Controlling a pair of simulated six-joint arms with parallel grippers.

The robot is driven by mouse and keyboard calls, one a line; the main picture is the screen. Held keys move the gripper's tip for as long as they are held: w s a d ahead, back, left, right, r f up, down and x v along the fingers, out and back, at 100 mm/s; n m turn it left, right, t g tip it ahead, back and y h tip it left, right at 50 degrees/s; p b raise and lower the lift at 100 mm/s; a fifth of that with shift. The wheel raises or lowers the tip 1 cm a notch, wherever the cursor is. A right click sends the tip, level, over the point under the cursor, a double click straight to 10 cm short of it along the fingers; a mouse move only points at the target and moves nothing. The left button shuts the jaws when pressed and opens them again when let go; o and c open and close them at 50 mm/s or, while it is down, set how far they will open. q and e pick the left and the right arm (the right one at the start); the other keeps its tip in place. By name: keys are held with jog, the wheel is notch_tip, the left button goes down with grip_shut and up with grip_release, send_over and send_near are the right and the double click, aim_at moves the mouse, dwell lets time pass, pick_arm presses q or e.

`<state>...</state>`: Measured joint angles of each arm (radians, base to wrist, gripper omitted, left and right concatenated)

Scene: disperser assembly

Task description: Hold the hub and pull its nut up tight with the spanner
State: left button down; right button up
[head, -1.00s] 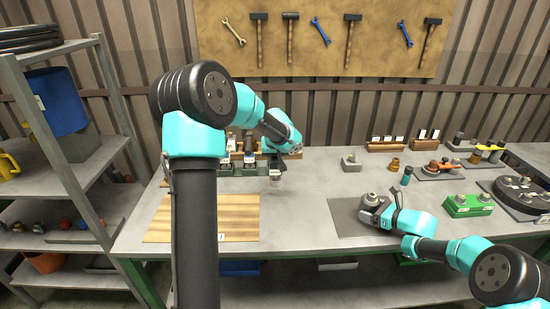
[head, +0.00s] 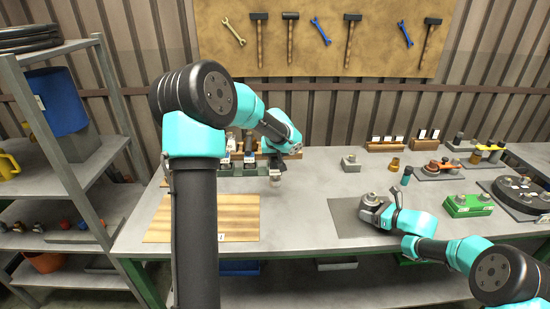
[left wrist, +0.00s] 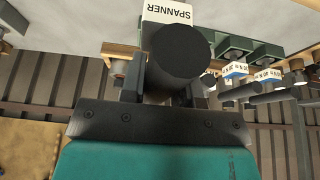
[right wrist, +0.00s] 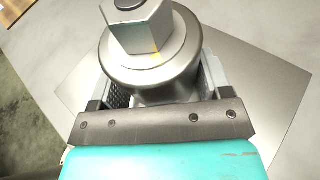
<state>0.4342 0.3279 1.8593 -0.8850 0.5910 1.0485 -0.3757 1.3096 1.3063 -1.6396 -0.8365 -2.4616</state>
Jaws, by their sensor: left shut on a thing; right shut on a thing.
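The hub (head: 371,199) stands on a grey mat (head: 345,222) at the right of the bench. My right gripper (head: 377,212) is shut around its body; the hub (right wrist: 160,80) fills the right wrist view, with a hex nut (right wrist: 140,28) on top. My left gripper (head: 276,168) is shut on the spanner's thick black round handle (left wrist: 180,55), seen end-on in the left wrist view. In the head view, the spanner's pale lower end (head: 275,179) hangs below that gripper, in front of the rack. The spanner is apart from the hub.
The tool rack (head: 240,171), with several dark handles and labels, stands behind the left gripper. A wooden board (head: 200,220) lies at the front left. A green block (head: 467,205) stands right of the hub. The bench between board and mat is clear.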

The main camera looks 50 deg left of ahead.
pick_arm(q)
jog(key=shift+w, duration=0.1)
dwell(0.3)
jog(key=w+d+r+m+h, duration=0.1)
jog(key=w+d+r+m, duration=0.2)
jog(key=d, duration=0.7)
jog(key=w+d+r+m+t+h, duration=0.1)
jog(key=w+d+r+m, duration=0.3)
jog(key=w+d, duration=0.4)
jog(key=w+d+r+m+h, duration=0.2)
jog(key=w+d+m, duration=0.3)
jog(key=d, duration=0.9)
jog(key=shift+w+r+t, duration=0.3)
jog(key=shift+w+r, duration=0.1)
jog(key=shift+r, duration=0.4)
jog(key=shift+f, duration=0.1)
jog(key=shift+d+f+n+g+y, duration=0.1)
jog(key=shift+f+n+g+y, duration=0.8)
jog(key=shift+n, duration=3.25)
jog(key=shift+a+f+n+g+y, duration=0.1)
jog(key=shift+f+n+g+y, duration=0.8)
jog(key=shift+n, duration=3.3)
jog(key=shift+d+f+n+g+y, duration=0.1)
jog(key=shift+n+g+y, duration=0.85)
jog(key=shift+n, duration=3.2)
jog(key=shift+f+g+h, duration=0.45)
jog(key=shift+f+h, duration=0.1)
jog(key=shift+f, duration=1.1)
